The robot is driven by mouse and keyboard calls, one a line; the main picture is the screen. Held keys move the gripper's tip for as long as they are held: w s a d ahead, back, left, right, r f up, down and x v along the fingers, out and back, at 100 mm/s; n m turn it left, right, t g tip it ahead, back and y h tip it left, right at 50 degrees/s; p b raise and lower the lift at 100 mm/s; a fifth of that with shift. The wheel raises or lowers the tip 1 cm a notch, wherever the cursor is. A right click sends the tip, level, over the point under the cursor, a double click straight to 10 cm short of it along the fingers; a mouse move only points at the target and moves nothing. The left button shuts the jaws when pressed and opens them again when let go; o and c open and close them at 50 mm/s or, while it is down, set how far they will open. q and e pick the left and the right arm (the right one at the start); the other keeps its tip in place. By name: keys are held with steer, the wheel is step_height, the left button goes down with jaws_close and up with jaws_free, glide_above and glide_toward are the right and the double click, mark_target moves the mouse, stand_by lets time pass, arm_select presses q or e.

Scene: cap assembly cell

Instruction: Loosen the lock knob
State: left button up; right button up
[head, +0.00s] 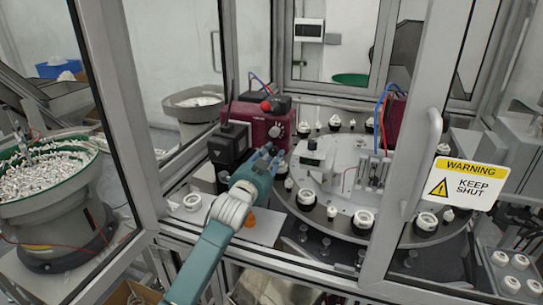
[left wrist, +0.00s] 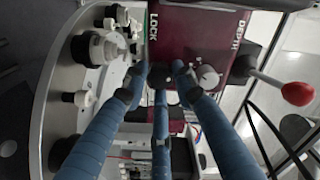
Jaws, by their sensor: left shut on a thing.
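The lock knob (left wrist: 160,74) is a small dark knob under the LOCK label on the maroon press head (left wrist: 190,30). In the left wrist view my left gripper (left wrist: 161,80) has its three blue fingers closed around it. In the head view my left gripper (head: 268,157) reaches in through the open doorway to the front of the maroon press head (head: 255,117), and it hides the lock knob there. A pale dial (left wrist: 208,77) sits by the DEPTH label, just right of the fingers. My right gripper is in neither view.
A lever with a red ball (left wrist: 298,93) sticks out right of the press head. A round indexing table (head: 345,225) with white caps in black holders lies close to the right of my arm. The door frame with a warning sign (head: 468,183) stands further right.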

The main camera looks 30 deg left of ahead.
arm_select(q)
steer(key=n, duration=1.9)
steer(key=shift+n, duration=0.3)
steer(key=n, duration=0.5)
steer(key=shift+n, duration=0.3)
steer(key=o, duration=1.2)
steer(key=shift+c, duration=0.2)
